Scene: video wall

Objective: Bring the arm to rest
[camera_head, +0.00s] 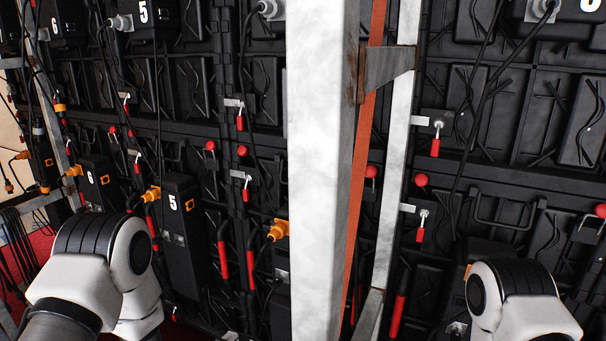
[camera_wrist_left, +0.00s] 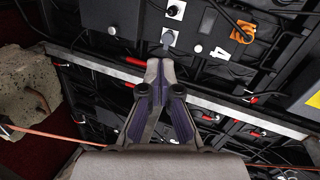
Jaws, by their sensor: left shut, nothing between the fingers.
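My left gripper (camera_wrist_left: 160,66) shows in the left wrist view, with its fingers together and nothing between them. Its fingertips appear in front of the black back of the video wall, near a grey connector block (camera_wrist_left: 169,40); I cannot tell the gap. In the head view, white and black links of my left arm are at the lower left, and its fingers are not visible there. Links of my right arm are at the lower right, and the right gripper is out of sight.
A white upright post (camera_head: 316,170) stands in the middle, with an orange strap (camera_head: 364,150) beside it. Black panels with red handles, cables and a box numbered 5 (camera_head: 181,245) lie behind. In the wrist view, a grey beam (camera_wrist_left: 225,104) crosses and a rough stone-like block (camera_wrist_left: 40,88) is at left.

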